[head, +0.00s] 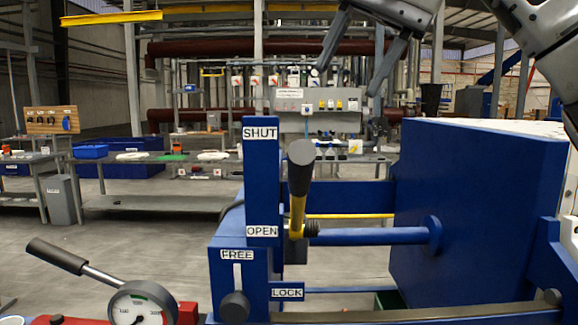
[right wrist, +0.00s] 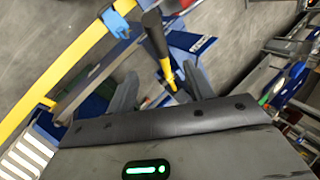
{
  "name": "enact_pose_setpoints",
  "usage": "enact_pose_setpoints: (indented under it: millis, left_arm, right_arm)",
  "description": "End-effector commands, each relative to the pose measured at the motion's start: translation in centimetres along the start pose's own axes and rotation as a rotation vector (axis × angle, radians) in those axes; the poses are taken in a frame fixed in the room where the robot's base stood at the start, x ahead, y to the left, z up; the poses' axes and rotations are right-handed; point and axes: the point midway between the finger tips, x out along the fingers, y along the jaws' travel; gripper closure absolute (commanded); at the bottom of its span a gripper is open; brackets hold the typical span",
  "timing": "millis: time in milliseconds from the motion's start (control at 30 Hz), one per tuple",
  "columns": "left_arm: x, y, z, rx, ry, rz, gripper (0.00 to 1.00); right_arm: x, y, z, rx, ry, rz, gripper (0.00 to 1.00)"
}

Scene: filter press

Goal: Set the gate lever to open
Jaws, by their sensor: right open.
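The gate lever (head: 298,208) is a yellow bar with a black grip. It stands nearly upright beside a blue post (head: 257,180) marked SHUT at the top and OPEN lower down. Its grip is just below the height of the SHUT label (head: 261,133), well above the OPEN label (head: 262,231). My right gripper (head: 347,80) is open and empty, above and slightly right of the grip in the head view. In the right wrist view the lever (right wrist: 167,70) shows between the spread fingers, with no visible hold on it. My left gripper is out of view.
A second slot marked FREE and LOCK has a dark knob (head: 235,306). A black-handled pump lever (head: 58,255) and a round gauge (head: 141,306) are at lower left. A large blue block (head: 480,210) stands right of the lever on a blue rod. Benches are far behind.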

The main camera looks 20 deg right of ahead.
Motion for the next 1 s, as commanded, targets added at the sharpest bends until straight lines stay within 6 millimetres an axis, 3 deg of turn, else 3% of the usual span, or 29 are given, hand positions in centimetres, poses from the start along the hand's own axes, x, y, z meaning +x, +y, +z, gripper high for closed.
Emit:
enact_pose_setpoints:
  millis: [233,600,800,1000]
  left_arm:
    - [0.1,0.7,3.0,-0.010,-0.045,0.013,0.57]
    - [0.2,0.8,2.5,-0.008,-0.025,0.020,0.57]
    - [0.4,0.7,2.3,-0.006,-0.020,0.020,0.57]
    - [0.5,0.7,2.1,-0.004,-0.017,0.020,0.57]
  right_arm:
    - [4.6,0.2,0.0,-0.001,-0.003,0.005,0.48]
    - [12.3,0.1,0.1,0.000,-0.003,0.002,0.48]
    - [14.7,0.0,0.1,-0.001,-0.003,0.000,0.48]
    - [15.6,0.0,0.1,0.000,-0.003,-0.001,0.48]
